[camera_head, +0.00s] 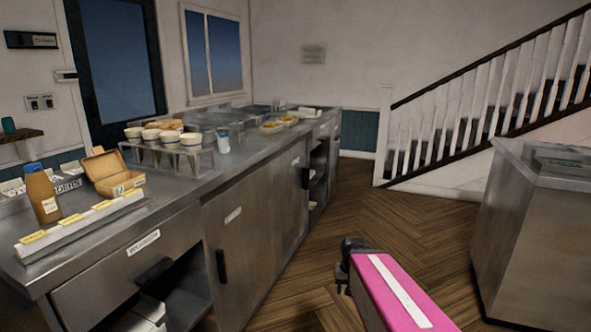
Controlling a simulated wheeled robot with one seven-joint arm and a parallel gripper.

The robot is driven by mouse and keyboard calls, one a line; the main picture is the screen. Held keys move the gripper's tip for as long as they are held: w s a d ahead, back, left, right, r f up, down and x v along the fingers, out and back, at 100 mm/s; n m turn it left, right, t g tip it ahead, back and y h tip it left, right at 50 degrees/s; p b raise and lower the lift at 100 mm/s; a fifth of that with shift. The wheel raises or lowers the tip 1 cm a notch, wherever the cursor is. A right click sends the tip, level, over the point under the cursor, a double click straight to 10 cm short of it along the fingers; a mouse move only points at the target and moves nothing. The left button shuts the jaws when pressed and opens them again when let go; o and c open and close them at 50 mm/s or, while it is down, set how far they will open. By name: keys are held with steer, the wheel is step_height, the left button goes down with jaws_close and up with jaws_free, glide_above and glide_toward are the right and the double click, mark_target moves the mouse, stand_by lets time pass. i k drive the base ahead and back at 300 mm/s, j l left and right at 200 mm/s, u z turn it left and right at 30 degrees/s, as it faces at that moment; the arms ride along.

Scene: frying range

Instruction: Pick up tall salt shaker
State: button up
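A small upright container (223,139), pale with a blue-grey band, stands on the steel counter (185,191) at the right end of the cup rack. It may be the tall salt shaker, but it is too small to tell. A brown bottle (43,192) with a blue cap and a pale label stands upright at the counter's near left. My arm is pink with a white stripe. My gripper (349,258) is the dark end beyond it, over the floor and apart from the counter.
A rack (170,158) holds several cups. An open cardboard box (115,173) and a white strip with yellow labels (80,224) are near the bottle. Wooden floor (410,232) lies clear between this counter and a steel unit (530,215) at right.

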mark_target(223, 139)
steer(key=i+l+u, duration=0.15)
steer(key=u, duration=0.25)
steer(key=i+l+u, duration=0.15)
steer(key=l+u, duration=0.3)
steer(key=j, duration=0.1)
